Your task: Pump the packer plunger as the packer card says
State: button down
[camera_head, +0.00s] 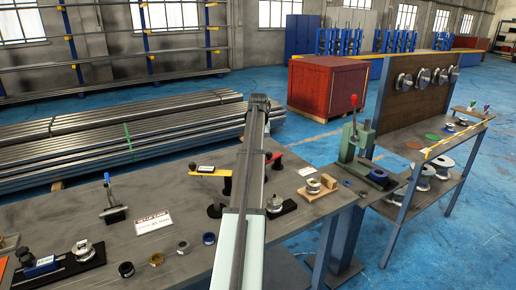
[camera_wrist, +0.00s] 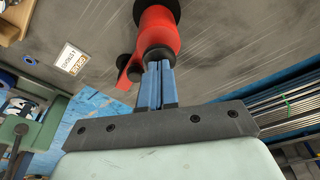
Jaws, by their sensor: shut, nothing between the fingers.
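A red body with a black round base and a black cap, which looks like the packer (camera_wrist: 160,30), stands on the bench in the wrist view. Its red side arm reaches left. In the head view the red part (camera_head: 273,160) shows beside my arm, partly hidden. My gripper (camera_wrist: 157,66) is shut and empty, its blue fingertips at the black cap; I cannot tell whether they touch it. A small printed card (camera_wrist: 72,58) lies on the bench near the packer; it also shows in the head view (camera_head: 307,170). Its text is too small to read.
A green press (camera_head: 355,143) stands to the right. The bench between the small card and the packer is clear.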

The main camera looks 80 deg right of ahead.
jog(key=shift+r, duration=1.6)
notch_tip(320, 180, up, 6)
dwell(0.4)
jog(key=shift+w, duration=0.1)
